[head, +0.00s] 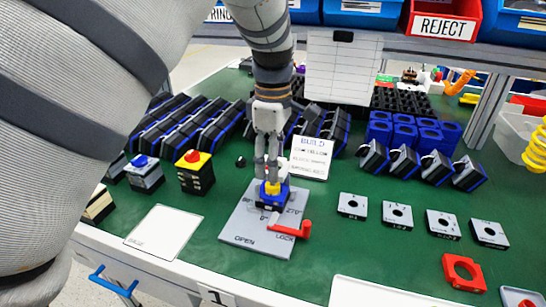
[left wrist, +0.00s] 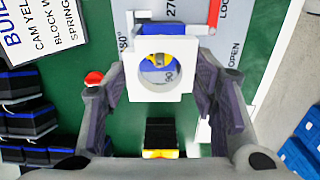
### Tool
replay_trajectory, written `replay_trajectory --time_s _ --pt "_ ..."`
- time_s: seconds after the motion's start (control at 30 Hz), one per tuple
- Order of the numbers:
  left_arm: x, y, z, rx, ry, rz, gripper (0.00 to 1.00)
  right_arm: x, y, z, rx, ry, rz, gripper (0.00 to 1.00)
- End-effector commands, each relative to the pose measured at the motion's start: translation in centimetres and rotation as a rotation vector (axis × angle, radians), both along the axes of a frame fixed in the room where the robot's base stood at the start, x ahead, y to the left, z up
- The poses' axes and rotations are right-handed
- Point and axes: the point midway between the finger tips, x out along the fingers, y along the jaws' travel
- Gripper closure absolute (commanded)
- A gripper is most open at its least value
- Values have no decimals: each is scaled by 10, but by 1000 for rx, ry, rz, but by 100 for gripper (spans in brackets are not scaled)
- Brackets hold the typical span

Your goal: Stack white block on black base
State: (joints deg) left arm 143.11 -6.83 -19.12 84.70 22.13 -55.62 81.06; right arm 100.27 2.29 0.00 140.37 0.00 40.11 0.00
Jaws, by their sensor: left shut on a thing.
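My left gripper (head: 271,178) points down over the fixture plate and is shut on a white square block with a round hole; the block (left wrist: 135,85) sits between the fingers in the left wrist view. In the head view the fingers mostly hide it. The black base (head: 268,204) has blue edges and a yellow part on top, and sits on the grey fixture plate (head: 245,225). Through the block's hole I see yellow and blue. The block appears above the base; I cannot tell whether they touch. My right gripper is not in view.
A red lever (head: 291,226) sticks out at the fixture's front right. A black block with a red button (head: 195,168) stands to the left. A white instruction card (head: 310,158) is behind right. Several grey square plates (head: 397,215) lie right. Green table is clear between them.

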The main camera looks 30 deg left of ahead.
Motion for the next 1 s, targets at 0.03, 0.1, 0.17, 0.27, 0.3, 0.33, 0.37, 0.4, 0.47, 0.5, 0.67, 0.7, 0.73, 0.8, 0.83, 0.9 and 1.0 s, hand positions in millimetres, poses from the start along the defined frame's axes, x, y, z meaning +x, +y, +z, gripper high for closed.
replay_trajectory --time_s 0.03,0.1,0.17,0.27,0.3,0.33,0.37,0.4,0.47,0.5,0.67,0.7,0.73,0.8,0.83,0.9,1.0 --pt "0 0 -2 0 1 0 73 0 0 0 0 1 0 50" --pt "0 0 -4 0 0 0 73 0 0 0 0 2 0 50" --pt "0 0 -6 0 1 0 73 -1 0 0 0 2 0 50" --pt "0 0 -9 0 1 0 73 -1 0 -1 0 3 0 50" --pt "0 0 -10 -1 2 0 73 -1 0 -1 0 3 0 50" --pt "0 0 -11 0 2 0 73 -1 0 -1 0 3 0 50" --pt "0 0 -12 -1 2 0 73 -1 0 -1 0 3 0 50" --pt "0 0 -13 0 2 0 73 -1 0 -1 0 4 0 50" --pt "0 0 -15 0 2 0 73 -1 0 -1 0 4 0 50" --pt "0 0 -17 0 2 0 73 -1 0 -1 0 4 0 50" --pt "0 0 -21 0 2 0 73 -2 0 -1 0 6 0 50" --pt "0 0 -23 0 2 0 73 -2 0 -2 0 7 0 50" --pt "0 0 -23 -1 3 0 73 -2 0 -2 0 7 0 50" --pt "0 0 -26 0 2 0 73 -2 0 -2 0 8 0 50" --pt "0 0 -26 0 2 0 73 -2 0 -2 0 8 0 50" --pt "0 0 -28 0 1 0 73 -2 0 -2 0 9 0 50" --pt "0 0 -31 0 1 0 73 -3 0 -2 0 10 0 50"
